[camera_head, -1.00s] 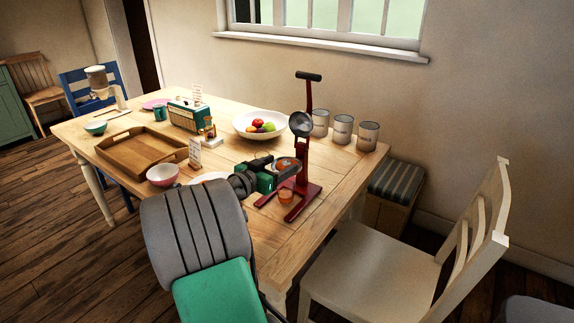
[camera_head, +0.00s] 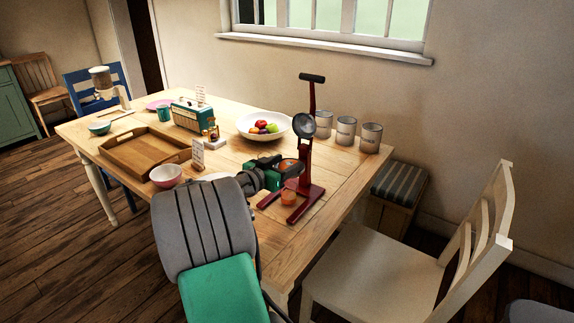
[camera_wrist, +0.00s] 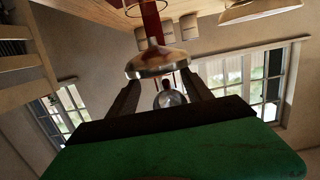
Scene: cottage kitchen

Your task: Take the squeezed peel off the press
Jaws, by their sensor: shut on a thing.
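The red press (camera_head: 309,150) stands on the table's near right part, its long lever upright and its round metal head (camera_head: 303,125) raised. The orange squeezed peel (camera_head: 289,164) shows at the press's bowl height, beside the post. My gripper (camera_head: 294,167) is at the peel, its fingers shut on it. A glass of orange juice (camera_head: 288,198) stands on the press base.
A white fruit bowl (camera_head: 262,134) and several grey canisters (camera_head: 346,130) stand behind the press. A wooden tray (camera_head: 144,152), a pink bowl (camera_head: 166,176) and a green radio (camera_head: 194,117) are to the left. A white chair (camera_head: 400,270) stands at the right.

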